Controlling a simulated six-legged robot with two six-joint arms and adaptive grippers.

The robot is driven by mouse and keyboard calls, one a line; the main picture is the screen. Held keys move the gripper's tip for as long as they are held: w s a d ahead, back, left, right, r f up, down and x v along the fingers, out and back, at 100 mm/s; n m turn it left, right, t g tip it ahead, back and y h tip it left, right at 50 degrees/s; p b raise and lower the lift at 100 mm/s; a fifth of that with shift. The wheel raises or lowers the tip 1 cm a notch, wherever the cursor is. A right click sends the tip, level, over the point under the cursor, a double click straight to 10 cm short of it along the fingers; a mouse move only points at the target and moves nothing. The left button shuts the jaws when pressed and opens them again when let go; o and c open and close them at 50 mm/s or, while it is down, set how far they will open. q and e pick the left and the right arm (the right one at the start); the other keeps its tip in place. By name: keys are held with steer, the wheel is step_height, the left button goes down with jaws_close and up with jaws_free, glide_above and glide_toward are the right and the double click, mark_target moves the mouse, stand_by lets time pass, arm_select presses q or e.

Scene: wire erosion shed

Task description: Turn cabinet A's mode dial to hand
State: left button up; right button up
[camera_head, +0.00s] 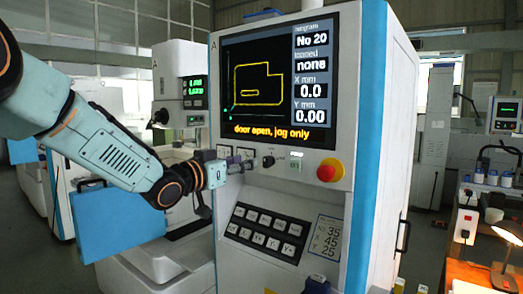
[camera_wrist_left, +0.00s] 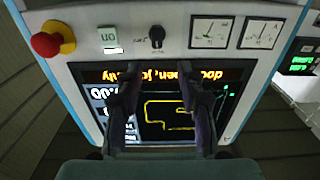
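Cabinet A (camera_head: 384,130) stands in front of me, with a letter A beside its screen. Its mode dial, a small black knob (camera_head: 268,161), sits on the panel below the screen. The knob also shows upside down in the wrist view (camera_wrist_left: 157,37); its position marks are too small to read. My left gripper (camera_head: 243,167) is in front of the panel, just left of the knob in the head view. In the wrist view its two dark fingers (camera_wrist_left: 158,72) are apart with nothing between them, and the knob lies beyond the tips.
A green-lettered "on" button (camera_head: 295,163) and a red emergency button (camera_head: 329,170) sit right of the knob. Two gauges (camera_wrist_left: 235,32) flank it on the other side. The screen (camera_head: 265,90) reads "door open, jog only". A keypad (camera_head: 267,232) is below.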

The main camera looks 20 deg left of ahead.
mark_target(265, 158)
arm_select(q)
steer(key=shift+p+x, duration=0.9)
steer(key=shift+x, duration=3.1)
steer(key=shift+s+d, duration=0.2)
steer(key=shift+d, duration=0.05)
steer(key=shift+c, duration=0.2)
steer(key=shift+s, duration=0.1)
steer(key=shift+c, duration=0.7)
steer(key=shift+a+f, duration=0.1)
steer(key=shift+a, duration=0.05)
steer(key=c, duration=0.4)
jaws_close()
